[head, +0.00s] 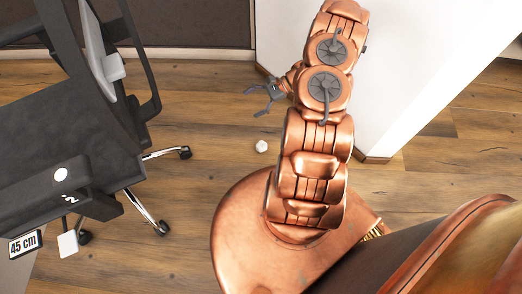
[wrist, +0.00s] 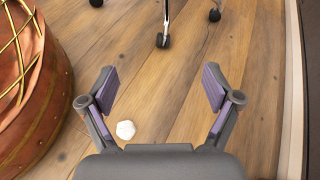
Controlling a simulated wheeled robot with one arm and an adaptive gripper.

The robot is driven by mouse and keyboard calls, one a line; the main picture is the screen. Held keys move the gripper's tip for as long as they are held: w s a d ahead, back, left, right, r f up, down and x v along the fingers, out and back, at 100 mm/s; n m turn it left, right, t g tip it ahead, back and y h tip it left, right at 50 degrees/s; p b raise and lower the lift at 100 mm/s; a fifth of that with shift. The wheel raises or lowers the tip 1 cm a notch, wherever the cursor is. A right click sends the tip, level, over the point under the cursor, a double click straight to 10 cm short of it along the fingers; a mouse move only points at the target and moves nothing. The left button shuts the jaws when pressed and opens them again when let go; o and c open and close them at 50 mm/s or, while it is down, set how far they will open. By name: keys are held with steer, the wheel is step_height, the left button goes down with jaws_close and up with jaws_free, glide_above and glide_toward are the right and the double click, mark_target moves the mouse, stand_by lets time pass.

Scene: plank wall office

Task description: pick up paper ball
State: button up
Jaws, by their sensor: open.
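A small white paper ball (head: 261,146) lies on the wooden floor in the head view, just left of my arm. My gripper (head: 258,100) is open and empty, above the floor and higher in the picture than the ball. In the wrist view, the paper ball (wrist: 125,130) shows low in the picture, near the base of the left finger. My open gripper's fingertips (wrist: 160,82) stand wide apart, with bare floor between them. The ball is not between the fingertips.
A black office chair (head: 70,140) with castors stands at the left; its castors (wrist: 163,40) also show at the top of the wrist view. A white wall corner (head: 400,75) rises at the right. Bare wooden floor (head: 205,110) lies between chair and wall.

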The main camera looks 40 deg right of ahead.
steer(key=s+d+f+m+t+b, duration=0.2)
steer(key=f, duration=0.6)
steer(key=s+d+f+m+t+b, duration=0.1)
steer(key=s+d+f+m+b, duration=0.15)
steer(key=f, duration=0.55)
steer(key=m+t+h+b, duration=0.2)
steer(key=m+b, duration=0.1)
steer(key=b, duration=0.1)
glide_toward(262, 147)
steer(key=w+f, duration=0.3)
steer(key=shift+a+f, duration=0.35)
steer(key=shift+f, duration=0.05)
steer(key=shift+a+f, duration=0.1)
steer(key=shift+f, duration=0.1)
steer(key=shift+x, duration=0.85)
steer(key=shift+b+x, duration=1.55)
steer(key=shift+x, duration=1.35)
steer(key=shift+r, duration=0.2)
steer(key=c, duration=0.9)
